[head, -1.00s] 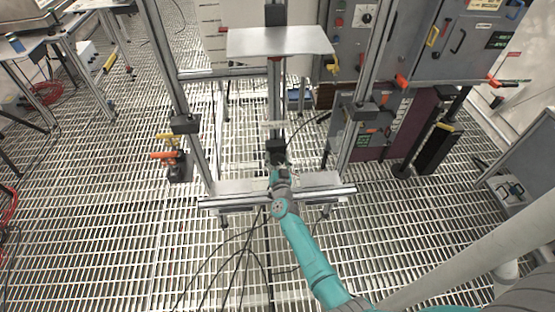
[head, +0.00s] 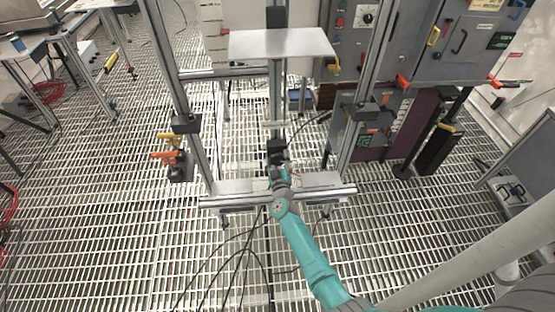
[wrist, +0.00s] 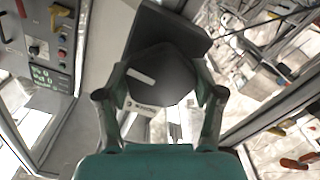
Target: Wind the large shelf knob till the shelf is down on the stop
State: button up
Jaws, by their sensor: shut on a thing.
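The shelf (head: 281,43) is a flat pale metal plate high on the central upright (head: 275,100) in the head view. The large shelf knob (wrist: 163,74) is dark, with a white mark on its face, and fills the middle of the wrist view. In the head view a dark block shows low on the upright, where my arm ends. My gripper (wrist: 160,95) is shut on the knob, one finger on each side. It is small in the head view (head: 277,172). My gripper partly hides the knob there. I cannot clearly make out the stop; the shelf is well above the knob.
Two tall side posts and a low crossbar (head: 240,201) frame the upright. Orange-handled valves (head: 168,154) are at the left post. A grey control cabinet (head: 450,45) stands at the right. Cables lie on the grating floor around my arm.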

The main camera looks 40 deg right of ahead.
jog(key=shift+n, duration=0.5)
jog(key=o, duration=1.2)
jog(key=shift+c, duration=0.2)
jog(key=v, duration=1.2)
